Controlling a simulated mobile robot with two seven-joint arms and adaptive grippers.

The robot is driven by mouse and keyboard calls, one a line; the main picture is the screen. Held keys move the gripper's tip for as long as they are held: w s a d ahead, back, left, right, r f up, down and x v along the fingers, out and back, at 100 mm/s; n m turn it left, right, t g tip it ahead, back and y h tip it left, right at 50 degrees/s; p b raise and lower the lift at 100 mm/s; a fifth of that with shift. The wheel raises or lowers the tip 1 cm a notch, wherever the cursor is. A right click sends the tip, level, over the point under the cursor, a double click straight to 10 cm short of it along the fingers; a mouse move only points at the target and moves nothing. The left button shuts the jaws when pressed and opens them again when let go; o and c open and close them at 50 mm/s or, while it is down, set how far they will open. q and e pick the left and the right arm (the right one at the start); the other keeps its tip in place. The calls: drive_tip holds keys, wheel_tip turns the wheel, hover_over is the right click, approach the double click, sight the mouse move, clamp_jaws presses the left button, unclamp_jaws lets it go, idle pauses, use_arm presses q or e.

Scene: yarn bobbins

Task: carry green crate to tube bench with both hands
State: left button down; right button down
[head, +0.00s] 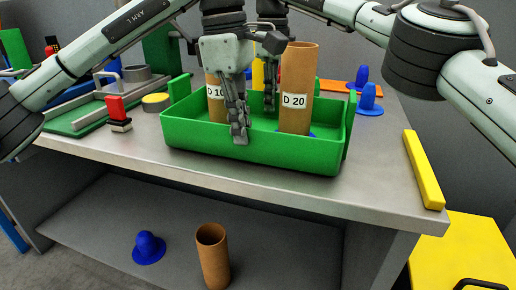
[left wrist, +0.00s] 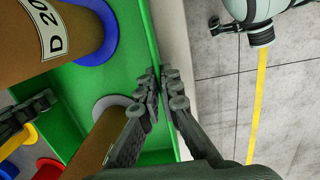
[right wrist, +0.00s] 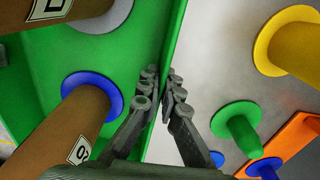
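The green crate (head: 262,149) is at the front edge of the grey bench (head: 150,160). Cardboard tubes labelled D 10 (head: 214,100) and D 20 (head: 297,88) stand in it, with blue and grey flanged pieces at tube ends. My left gripper (head: 239,130) has one finger on each side of the crate's near wall, shut on it; the left wrist view shows the pinched rim (left wrist: 159,78). My right gripper (head: 268,95), partly hidden behind the left, is shut on the far wall, as the right wrist view (right wrist: 161,75) shows. I cannot tell whether the crate is lifted.
A red-handled stamp (head: 118,112), a yellow disc (head: 156,99) and a green tray (head: 75,122) lie left of the crate. Blue flanged plugs (head: 369,100) stand behind right. A yellow bar (head: 423,170) lies along the right edge. Below are a loose tube (head: 213,258) and a blue plug (head: 148,246).

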use_arm(q)
drive_tip(key=shift+f+b, duration=0.3)
drive_tip(key=shift+f, duration=0.25)
use_arm(e)
drive_tip(key=shift+f, duration=0.5)
use_arm(q)
drive_tip(key=c, duration=2)
unclamp_jaws()
drive_tip(key=shift+r, duration=0.25)
drive_tip(key=shift+c, duration=0.2)
use_arm(e)
drive_tip(key=c, duration=2)
unclamp_jaws()
drive_tip(key=shift+r, duration=0.25)
drive_tip(key=shift+c, duration=0.2)
use_arm(q)
drive_tip(key=o, duration=0.3)
use_arm(e)
drive_tip(key=o, duration=0.3)
use_arm(q)
drive_tip(key=r, duration=0.4)
drive_tip(key=a+r, duration=0.1)
drive_tip(key=r, duration=0.7)
drive_tip(key=shift+w+a, duration=0.15)
drive_tip(key=shift+w, duration=0.05)
